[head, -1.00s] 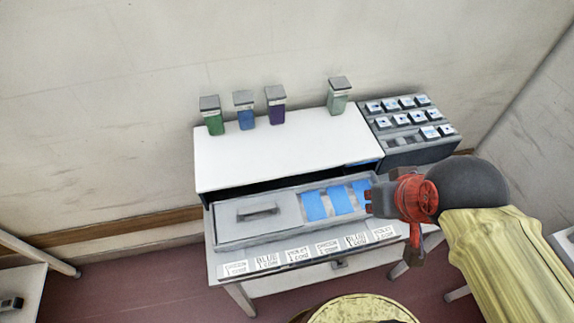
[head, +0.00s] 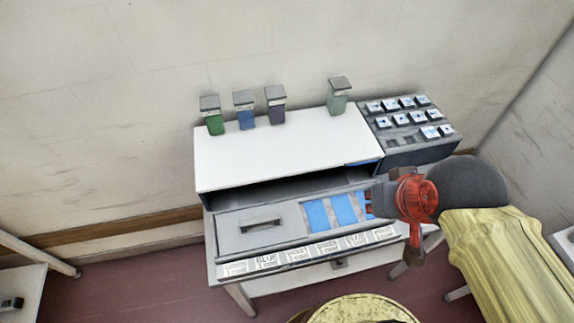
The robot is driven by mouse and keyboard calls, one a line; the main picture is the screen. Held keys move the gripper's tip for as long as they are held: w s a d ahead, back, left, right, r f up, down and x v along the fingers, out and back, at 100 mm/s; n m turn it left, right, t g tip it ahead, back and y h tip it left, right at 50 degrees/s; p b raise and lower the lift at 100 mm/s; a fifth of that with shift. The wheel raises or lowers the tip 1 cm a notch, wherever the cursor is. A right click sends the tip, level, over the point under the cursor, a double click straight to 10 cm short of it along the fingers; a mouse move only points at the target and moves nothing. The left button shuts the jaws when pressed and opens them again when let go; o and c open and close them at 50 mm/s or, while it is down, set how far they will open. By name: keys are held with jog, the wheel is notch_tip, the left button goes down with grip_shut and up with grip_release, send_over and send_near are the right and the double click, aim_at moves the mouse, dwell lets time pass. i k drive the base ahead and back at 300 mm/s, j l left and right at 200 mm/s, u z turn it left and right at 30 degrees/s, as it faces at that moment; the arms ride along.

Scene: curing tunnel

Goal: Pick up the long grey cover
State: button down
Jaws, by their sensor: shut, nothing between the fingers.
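The grey cover (head: 236,232) is a flat panel with a raised bar handle (head: 260,225). It lies over the left part of a grey tray at the front of the white tunnel. Blue patches (head: 343,209) show in the uncovered right part of the tray. My gripper (head: 369,204) is shut and empty at the tray's right end, well to the right of the cover's handle. I cannot tell whether its fingertips touch the tray.
The white tunnel top (head: 285,150) carries several small coloured bottles, such as a green one (head: 214,123). A dark rack of white-topped pieces (head: 410,120) stands at the right. A row of labels (head: 310,252) runs along the table's front. A round yellowish top (head: 360,310) is nearer me.

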aim_at(264, 226)
jog(key=i+l+u, duration=0.1)
jog(key=u, duration=0.25)
jog(key=l+u, duration=0.15)
jog(key=u, duration=0.15)
jog(key=i+l+u, duration=0.1)
jog(key=u, duration=0.25)
